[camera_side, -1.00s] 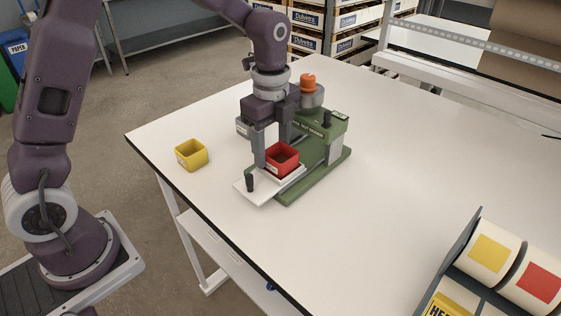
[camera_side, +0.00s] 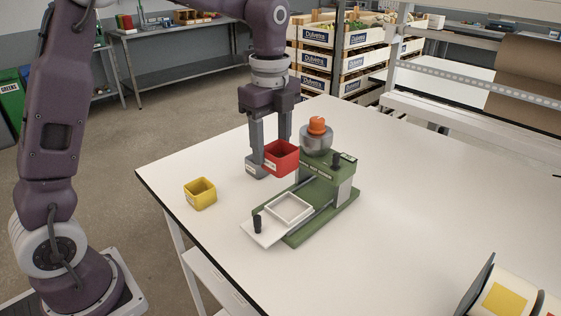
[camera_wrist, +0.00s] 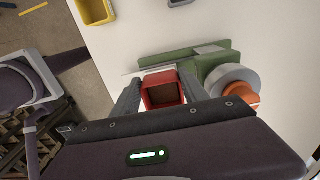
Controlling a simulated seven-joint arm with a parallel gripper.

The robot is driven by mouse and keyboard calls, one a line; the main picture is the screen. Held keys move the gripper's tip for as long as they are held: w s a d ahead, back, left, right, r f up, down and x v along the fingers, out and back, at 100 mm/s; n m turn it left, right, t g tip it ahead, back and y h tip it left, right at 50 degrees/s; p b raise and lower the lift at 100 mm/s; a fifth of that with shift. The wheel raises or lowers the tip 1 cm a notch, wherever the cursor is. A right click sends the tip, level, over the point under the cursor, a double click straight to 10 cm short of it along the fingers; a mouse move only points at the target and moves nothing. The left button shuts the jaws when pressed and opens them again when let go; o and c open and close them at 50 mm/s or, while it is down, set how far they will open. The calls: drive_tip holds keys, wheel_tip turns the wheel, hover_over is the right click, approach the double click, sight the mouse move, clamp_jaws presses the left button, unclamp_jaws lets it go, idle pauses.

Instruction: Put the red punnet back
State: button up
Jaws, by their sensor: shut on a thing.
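The red punnet (camera_side: 281,157) is an open square tub, held upright between the fingers of my gripper (camera_side: 270,160). The gripper is shut on its sides. In the side view it hangs above the table, up and behind the white tray (camera_side: 288,209) of the green machine (camera_side: 322,190), and the tray's frame is empty. In the wrist view the punnet (camera_wrist: 161,90) shows between my fingers, its inside dark brown.
A yellow punnet (camera_side: 200,194) stands on the table left of the machine. A grey punnet (camera_side: 256,166) stands behind my gripper, partly hidden. The machine has an orange knob (camera_side: 317,126) and a black handle (camera_side: 258,224). The right of the table is largely clear.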

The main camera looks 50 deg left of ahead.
drive_tip(key=s+a+f, duration=0.1)
drive_tip(key=a+f, duration=0.2)
drive_tip(key=a, duration=0.5)
drive_tip(key=s+a+f, duration=0.1)
drive_tip(key=a+f, duration=0.2)
drive_tip(key=a, duration=0.5)
drive_tip(key=shift+d+f, duration=0.1)
drive_tip(key=shift+f, duration=2.45)
drive_tip(key=shift+f, duration=0.75)
drive_tip(key=o, duration=1.5)
drive_tip(key=shift+o, duration=0.2)
wheel_tip(320, 180, up, 8)
drive_tip(key=shift+r, duration=0.1)
